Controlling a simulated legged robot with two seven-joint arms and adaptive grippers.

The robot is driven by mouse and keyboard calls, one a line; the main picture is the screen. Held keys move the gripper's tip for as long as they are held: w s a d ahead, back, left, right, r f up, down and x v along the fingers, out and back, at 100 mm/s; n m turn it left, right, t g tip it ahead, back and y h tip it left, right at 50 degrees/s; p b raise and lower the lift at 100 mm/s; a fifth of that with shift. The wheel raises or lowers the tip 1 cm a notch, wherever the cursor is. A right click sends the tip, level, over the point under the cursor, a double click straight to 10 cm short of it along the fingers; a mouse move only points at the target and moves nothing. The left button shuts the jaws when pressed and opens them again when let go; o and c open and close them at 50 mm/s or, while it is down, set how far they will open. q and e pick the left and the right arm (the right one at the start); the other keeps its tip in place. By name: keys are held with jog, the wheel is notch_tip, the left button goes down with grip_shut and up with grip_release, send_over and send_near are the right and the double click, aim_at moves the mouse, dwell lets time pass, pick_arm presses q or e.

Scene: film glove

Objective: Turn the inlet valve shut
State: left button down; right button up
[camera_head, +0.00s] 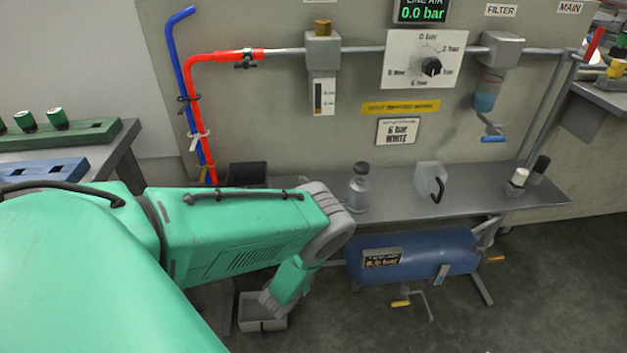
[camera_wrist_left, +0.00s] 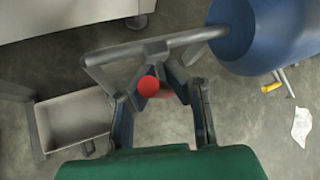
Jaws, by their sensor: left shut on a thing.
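The blue air tank (camera_head: 425,253) lies under the bench, and its side shows in the wrist view (camera_wrist_left: 275,35). A grey pipe (camera_wrist_left: 190,38) runs left from it. A red rounded valve handle end (camera_wrist_left: 148,86), apparently the inlet valve's, sits just below this pipe, between the fingers of my left gripper (camera_wrist_left: 160,88). The gripper is shut on it; how far the handle is turned cannot be told. In the head view my green left arm hides the handle and the fingers. My right gripper is out of view.
A grey open bin (camera_wrist_left: 75,120) stands on the floor at left. Two yellow handles show, below the tank (camera_head: 401,303) and at its right end (camera_head: 495,258). The bench (camera_head: 390,190) lies above the tank. The line gauge (camera_head: 422,14) reads 0.0 bar.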

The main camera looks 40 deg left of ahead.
pick_arm(q)
jog(key=shift+s+d+f+g, duration=0.3)
jog(key=shift+s+d, duration=0.05)
jog(key=shift+d, duration=0.3)
dwell(0.8)
jog(key=c, duration=1.5)
grip_release()
jog(key=shift+c, duration=0.2)
jog(key=shift+w+r, duration=0.2)
jog(key=shift+r, duration=0.05)
jog(key=v, duration=1.2)
jog(key=shift+s+f, duration=0.1)
